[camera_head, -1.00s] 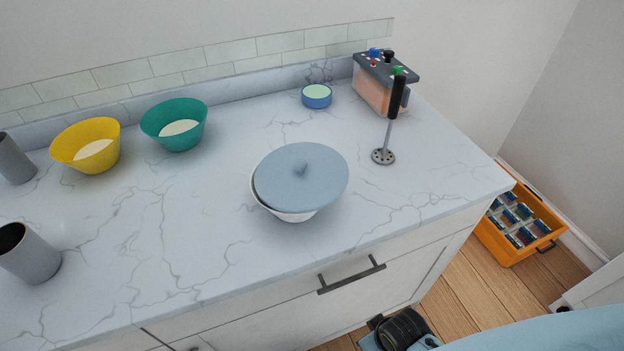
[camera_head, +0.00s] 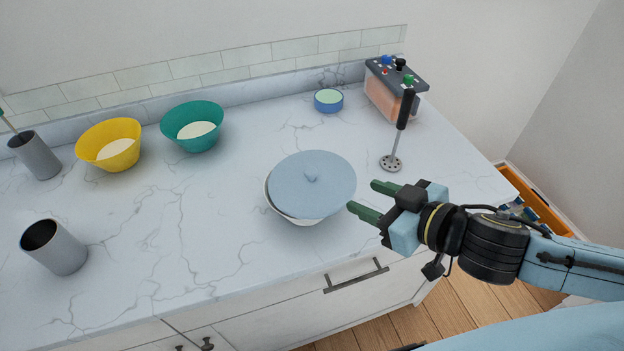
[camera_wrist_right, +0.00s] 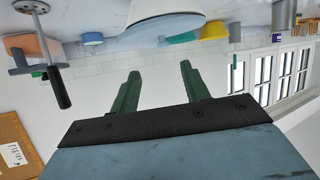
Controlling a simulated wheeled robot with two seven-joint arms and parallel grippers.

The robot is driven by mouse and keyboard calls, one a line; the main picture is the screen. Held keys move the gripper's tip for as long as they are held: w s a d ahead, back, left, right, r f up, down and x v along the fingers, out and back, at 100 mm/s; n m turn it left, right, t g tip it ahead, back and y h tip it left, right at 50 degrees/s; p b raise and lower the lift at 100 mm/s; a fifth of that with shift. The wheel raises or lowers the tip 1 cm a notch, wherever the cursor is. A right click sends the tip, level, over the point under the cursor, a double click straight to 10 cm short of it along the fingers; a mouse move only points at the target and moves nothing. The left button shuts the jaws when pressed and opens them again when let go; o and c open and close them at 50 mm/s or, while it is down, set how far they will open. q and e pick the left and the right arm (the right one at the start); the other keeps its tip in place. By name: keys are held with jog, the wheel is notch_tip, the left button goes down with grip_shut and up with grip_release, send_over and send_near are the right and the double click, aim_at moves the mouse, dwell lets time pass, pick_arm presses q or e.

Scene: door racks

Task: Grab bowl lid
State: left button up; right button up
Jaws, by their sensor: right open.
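My left gripper is not in view.
A masher (camera_head: 392,162) stands behind my right gripper. A container with a dark top (camera_head: 395,75), a small blue bowl (camera_head: 328,105), a teal bowl (camera_head: 190,115) and a yellow bowl (camera_head: 108,130) stand farther back. Grey cups (camera_head: 60,250) are at left. The counter left of the lid is clear.

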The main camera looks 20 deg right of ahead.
jog(key=b, duration=0.1)
send_near(315, 177)
jog(key=shift+x, duration=4.3)
jog(key=shift+r, duration=0.1)
jog(key=shift+c, duration=0.3)
grip_shut()
